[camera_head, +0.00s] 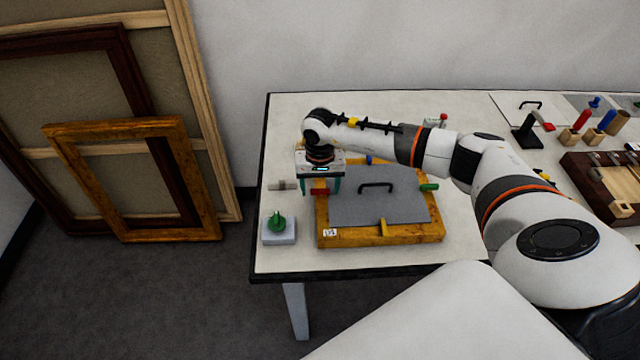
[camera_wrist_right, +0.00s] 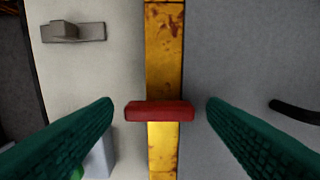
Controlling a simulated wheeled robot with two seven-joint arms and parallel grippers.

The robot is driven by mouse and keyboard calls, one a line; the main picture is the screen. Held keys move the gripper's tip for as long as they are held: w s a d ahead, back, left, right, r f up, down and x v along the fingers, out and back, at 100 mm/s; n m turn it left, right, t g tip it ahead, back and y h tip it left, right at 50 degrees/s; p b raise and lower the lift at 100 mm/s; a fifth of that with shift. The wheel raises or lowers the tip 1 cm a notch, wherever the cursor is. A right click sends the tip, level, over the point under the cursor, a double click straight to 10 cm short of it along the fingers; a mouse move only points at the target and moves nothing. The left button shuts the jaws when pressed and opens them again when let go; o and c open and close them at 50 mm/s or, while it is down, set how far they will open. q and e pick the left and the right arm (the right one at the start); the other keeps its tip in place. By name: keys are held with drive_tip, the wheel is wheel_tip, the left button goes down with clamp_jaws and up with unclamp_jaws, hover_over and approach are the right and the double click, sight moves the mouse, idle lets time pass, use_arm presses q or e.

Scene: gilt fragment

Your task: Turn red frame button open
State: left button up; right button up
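The red frame button (camera_head: 320,191) sits on the left bar of the gilt frame (camera_head: 330,237). In the right wrist view the red button (camera_wrist_right: 160,111) lies crosswise over the golden bar (camera_wrist_right: 163,50), its right end reaching the grey panel. My right gripper (camera_head: 321,188) is above it, pointing down. Its green fingers (camera_wrist_right: 160,108) are open, one on each side of the button's ends, with a gap on both sides. The grey panel (camera_head: 350,208) with a black handle (camera_head: 376,185) fills the frame. My left gripper is not in view.
A green button (camera_head: 429,187), a yellow one (camera_head: 383,227) and a blue one (camera_head: 369,160) sit on the other frame bars. A green knob on a pale block (camera_head: 279,235) and a grey latch piece (camera_head: 283,185) lie left of the frame. Tools and blocks crowd the table's right.

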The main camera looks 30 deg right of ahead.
drive_tip(key=c, duration=0.9)
